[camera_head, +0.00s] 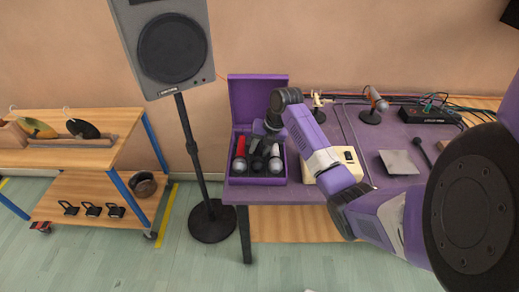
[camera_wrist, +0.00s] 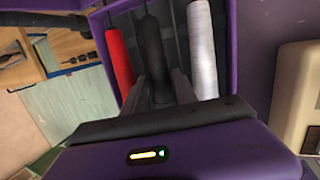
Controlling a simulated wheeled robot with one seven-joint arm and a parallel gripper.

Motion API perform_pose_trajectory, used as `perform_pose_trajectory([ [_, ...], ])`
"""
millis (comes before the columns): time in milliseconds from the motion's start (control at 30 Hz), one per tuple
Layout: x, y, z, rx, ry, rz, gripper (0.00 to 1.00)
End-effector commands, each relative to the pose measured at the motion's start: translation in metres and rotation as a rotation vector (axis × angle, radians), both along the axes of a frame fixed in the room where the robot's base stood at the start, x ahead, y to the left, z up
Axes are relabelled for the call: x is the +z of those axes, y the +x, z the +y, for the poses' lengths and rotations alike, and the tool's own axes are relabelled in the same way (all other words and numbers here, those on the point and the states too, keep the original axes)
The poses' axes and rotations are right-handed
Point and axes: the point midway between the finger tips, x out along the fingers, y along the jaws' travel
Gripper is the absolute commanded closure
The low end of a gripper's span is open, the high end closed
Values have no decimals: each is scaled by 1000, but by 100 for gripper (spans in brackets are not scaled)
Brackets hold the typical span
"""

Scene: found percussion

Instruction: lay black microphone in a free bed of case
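The purple case (camera_head: 258,181) stands with its lid up at the left of the table; its rim also shows in the wrist view (camera_wrist: 228,45). The black microphone (camera_wrist: 151,50) lies along the middle of the case, between a red-handled microphone (camera_wrist: 117,55) and a silver-handled one (camera_wrist: 201,50). Their round heads point to the front in the head view. My gripper (camera_wrist: 160,75) is over the case, its fingers on either side of the black handle. Whether they press on it, and whether the handle rests fully in its bed, I cannot tell.
A cream box (camera_head: 345,160) stands close to the right of the case. A speaker (camera_head: 172,45) on a stand is to the left of the table. Small stands, a grey plate (camera_head: 398,162) and a black cable box (camera_head: 425,115) are on the right of the table.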

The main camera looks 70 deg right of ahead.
Motion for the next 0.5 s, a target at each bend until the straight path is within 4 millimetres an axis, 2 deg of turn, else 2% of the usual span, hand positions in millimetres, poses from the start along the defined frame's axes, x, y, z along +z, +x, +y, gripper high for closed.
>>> perform_pose_trajectory([
  [33,0,0,0,0,-1,0,54],
  [100,0,0,0,0,-1,0,44],
  [500,-1,-3,-1,-5,1,6,44],
])
